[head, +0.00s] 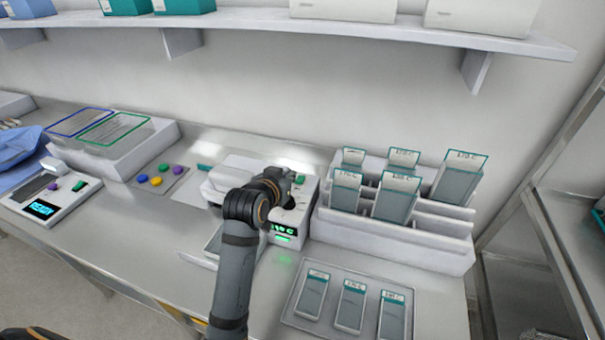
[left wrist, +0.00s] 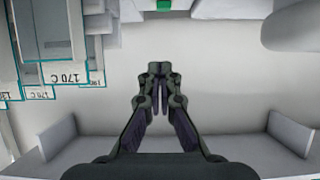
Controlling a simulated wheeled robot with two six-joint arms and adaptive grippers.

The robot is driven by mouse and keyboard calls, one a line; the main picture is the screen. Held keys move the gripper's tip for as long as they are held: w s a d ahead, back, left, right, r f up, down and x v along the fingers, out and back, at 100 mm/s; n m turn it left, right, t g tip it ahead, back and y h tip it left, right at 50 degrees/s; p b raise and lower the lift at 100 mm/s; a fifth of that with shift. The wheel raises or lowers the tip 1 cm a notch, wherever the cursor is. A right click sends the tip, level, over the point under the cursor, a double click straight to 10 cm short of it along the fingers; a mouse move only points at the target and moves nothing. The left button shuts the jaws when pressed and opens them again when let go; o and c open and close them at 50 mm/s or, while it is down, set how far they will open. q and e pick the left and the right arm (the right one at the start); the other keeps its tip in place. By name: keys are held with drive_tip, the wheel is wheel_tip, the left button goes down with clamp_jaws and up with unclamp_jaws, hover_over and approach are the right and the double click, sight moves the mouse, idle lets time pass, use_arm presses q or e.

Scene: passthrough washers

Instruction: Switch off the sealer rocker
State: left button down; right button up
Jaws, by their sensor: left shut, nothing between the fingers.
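The sealer (head: 232,168) is a white machine at the middle of the steel bench. Its front display (head: 283,228) is lit green and reads a temperature in C, the digits partly unclear, with a green glow below. A small green rocker (head: 299,179) sits on its top right; a green piece (left wrist: 163,5) shows at the top edge of the left wrist view. My left gripper (head: 287,193) is over the sealer's right part, close to the rocker, and hides some of the panel. In the left wrist view its fingertips (left wrist: 158,68) are together and empty, apart from the green piece.
A white rack (head: 390,238) of labelled pouches stands right of the sealer, with a tray (head: 292,300) of pouches in front. A padded device reading READY (head: 45,208) and a mat with coloured buttons (head: 158,180) lie left. A shelf (head: 260,20) runs above.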

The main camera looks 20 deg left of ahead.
use_arm(q)
drive_tip(key=shift+s+r, duration=0.15)
drive_tip(key=shift+s, duration=0.15)
drive_tip(key=p, duration=0.3)
hover_over(300, 180)
drive_tip(key=s, duration=0.3)
wheel_tip(300, 180, down, 4)
drive_tip(key=shift+d+r, duration=0.15)
drive_tip(key=shift+r, duration=0.05)
wheel_tip(300, 180, down, 4)
drive_tip(key=shift+r+p, duration=0.2)
drive_tip(key=shift+p, duration=0.15)
drive_tip(key=shift+s+f, duration=0.15)
drive_tip(key=shift+f, duration=0.25)
use_arm(e)
drive_tip(key=r, duration=0.1)
drive_tip(key=s+r, duration=0.1)
drive_tip(key=r, duration=0.1)
drive_tip(key=shift+s+a+r, duration=0.2)
drive_tip(key=shift+s+r, duration=0.15)
drive_tip(key=shift+r, duration=0.05)
use_arm(q)
drive_tip(key=shift+f, duration=0.1)
